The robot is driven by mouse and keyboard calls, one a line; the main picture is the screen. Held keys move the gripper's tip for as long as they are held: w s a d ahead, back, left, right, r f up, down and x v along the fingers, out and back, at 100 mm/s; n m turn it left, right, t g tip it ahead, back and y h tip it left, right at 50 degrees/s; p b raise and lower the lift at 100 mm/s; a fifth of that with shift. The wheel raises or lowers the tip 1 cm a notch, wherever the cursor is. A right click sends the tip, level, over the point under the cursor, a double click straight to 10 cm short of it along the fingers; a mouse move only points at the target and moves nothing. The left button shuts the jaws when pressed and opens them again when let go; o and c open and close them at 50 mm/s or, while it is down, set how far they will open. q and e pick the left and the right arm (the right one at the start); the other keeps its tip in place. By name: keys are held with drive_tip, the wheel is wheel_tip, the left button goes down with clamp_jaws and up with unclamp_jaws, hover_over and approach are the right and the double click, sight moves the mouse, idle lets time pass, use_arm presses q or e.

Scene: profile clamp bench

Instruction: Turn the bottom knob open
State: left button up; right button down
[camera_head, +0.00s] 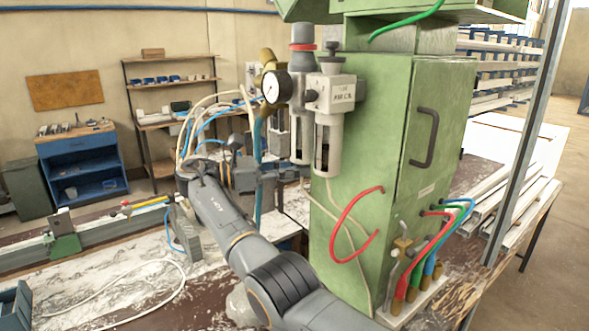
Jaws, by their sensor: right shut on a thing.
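A filter-regulator unit (329,94) with a round pressure gauge (276,87) and two long bowls is mounted at the left of the green cabinet (387,165). My right arm rises from the bottom middle and bends right at its wrist. My right gripper (292,173) points right at the lower end of the left bowl (300,132). Its jaws are shut on a small part there, which looks like the bottom knob; the fingers hide most of it, so its turn angle cannot be told. My left gripper is not in view.
Red, green and blue hoses (427,262) and a red loop (354,225) hang by the cabinet. More hoses (200,122) crowd behind my wrist. A bench with a pale cable (150,273) lies left. Metal profiles (512,205) lie right.

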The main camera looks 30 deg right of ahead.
drive_tip(key=shift+r, duration=0.2)
idle(0.4)
drive_tip(key=c, duration=1.1)
unclamp_jaws()
drive_tip(key=shift+f, duration=0.1)
drive_tip(key=shift+f+t, duration=0.1)
drive_tip(key=shift+t, duration=0.2)
drive_tip(key=shift+s+n+t, duration=0.1)
drive_tip(key=shift+n+t, duration=0.2)
drive_tip(key=shift+n, duration=0.1)
